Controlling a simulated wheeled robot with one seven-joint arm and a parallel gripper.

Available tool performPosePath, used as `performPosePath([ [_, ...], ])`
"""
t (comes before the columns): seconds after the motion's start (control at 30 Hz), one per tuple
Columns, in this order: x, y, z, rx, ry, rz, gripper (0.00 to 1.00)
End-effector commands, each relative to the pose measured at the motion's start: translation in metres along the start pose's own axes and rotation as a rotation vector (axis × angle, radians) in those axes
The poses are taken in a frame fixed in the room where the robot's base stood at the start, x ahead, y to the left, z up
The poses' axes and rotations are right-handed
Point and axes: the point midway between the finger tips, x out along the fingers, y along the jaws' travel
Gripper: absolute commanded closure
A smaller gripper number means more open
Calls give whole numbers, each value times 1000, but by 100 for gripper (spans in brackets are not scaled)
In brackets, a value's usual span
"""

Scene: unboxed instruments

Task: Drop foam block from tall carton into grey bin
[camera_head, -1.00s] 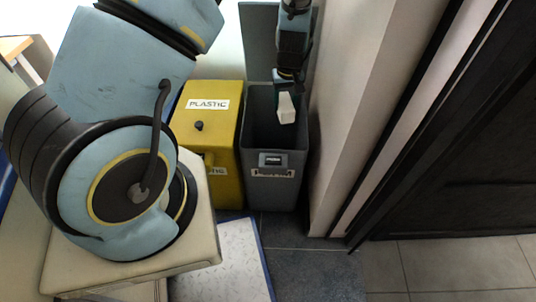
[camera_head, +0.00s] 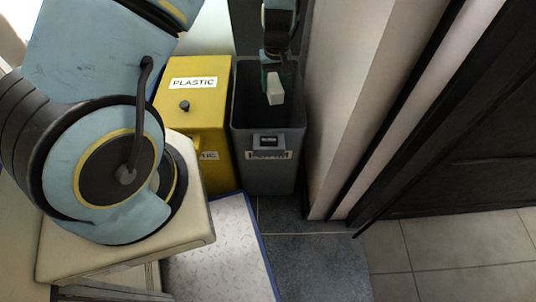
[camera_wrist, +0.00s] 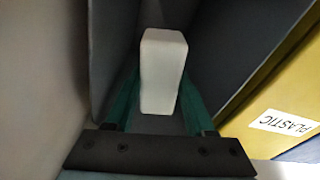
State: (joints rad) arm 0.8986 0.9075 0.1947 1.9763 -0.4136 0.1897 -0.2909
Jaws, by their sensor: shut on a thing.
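A white foam block (camera_wrist: 161,75) is held between the green fingers of my gripper (camera_wrist: 160,100) in the wrist view. In the head view the foam block (camera_head: 275,89) hangs below my gripper (camera_head: 272,78), within the open mouth of the grey bin (camera_head: 268,178). The grey bin's dark inner walls (camera_wrist: 240,40) surround the block in the wrist view. My gripper is shut on the block. The bin's floor is too dark to make out in the head view. The tall carton is not identifiable in these frames.
A yellow bin (camera_head: 205,120) labelled PLASTIC stands directly left of the grey bin. A pale wall edge (camera_head: 335,110) rises close on the right. A white panel with a blue edge (camera_head: 222,250) lies on the floor in front. Dark floor (camera_head: 310,260) shows to its right.

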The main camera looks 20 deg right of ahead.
Motion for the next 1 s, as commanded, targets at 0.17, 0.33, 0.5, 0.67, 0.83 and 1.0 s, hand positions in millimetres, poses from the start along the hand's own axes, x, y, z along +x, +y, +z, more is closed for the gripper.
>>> performPosePath([
  [0.17, 0, 0, 0, 0, 0, 0, 97],
  [0.33, 0, 0, 0, 0, 0, 0, 36],
  [0.5, 0, 0, 0, 0, 0, 0, 16],
  [0.67, 0, 0, 0, 0, 0, 0, 11],
  [0.83, -1, 0, 0, 0, 1, 1, 11],
  [1.0, -20, 1, -1, 1, 3, 2, 11],
])
